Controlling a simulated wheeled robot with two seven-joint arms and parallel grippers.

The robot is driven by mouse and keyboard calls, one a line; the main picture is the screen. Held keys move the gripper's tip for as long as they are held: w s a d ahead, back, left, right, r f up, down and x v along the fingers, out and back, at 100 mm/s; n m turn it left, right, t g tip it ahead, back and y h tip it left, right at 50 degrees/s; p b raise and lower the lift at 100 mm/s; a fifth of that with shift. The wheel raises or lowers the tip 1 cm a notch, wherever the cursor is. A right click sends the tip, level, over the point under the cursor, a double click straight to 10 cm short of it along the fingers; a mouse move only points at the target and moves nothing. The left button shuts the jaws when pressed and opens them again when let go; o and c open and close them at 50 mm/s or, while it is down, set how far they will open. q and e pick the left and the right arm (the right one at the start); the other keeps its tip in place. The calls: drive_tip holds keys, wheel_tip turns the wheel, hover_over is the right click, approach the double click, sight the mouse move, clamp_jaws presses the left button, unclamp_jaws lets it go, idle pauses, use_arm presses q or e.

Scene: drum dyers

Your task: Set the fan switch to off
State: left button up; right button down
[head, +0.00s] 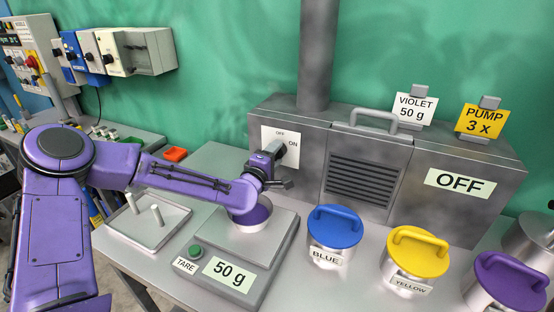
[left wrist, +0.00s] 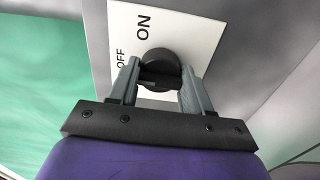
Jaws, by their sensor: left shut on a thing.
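The fan switch is a round black knob (left wrist: 160,68) on a white plate (head: 272,133) marked OFF and ON, on the front left of a grey metal box (head: 300,130). In the left wrist view the plate fills the upper middle, with ON above the knob and OFF to its left. My left gripper (head: 272,158) is shut on the knob, one grey finger on each side of it. A panel (head: 460,183) on the box's right reads OFF. My right gripper is not in view.
Below my left arm stand a scale (head: 250,268) reading 50 g and a cup (head: 252,215). Blue (head: 335,228), yellow (head: 415,255) and purple (head: 508,282) lidded tins stand to the right. A tray (head: 150,238) with white pegs lies left.

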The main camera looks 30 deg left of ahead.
use_arm(q)
drive_tip(key=shift+r, duration=0.1)
idle(0.4)
drive_tip(key=o, duration=1.1)
drive_tip(key=shift+w, duration=0.1)
drive_tip(key=shift+c, duration=0.2)
drive_tip(key=s+b, duration=0.1)
drive_tip(key=s, duration=0.9)
drive_tip(key=shift+s+d+b, duration=0.25)
drive_tip(key=shift+d+b, duration=0.05)
drive_tip(key=shift+d, duration=0.05)
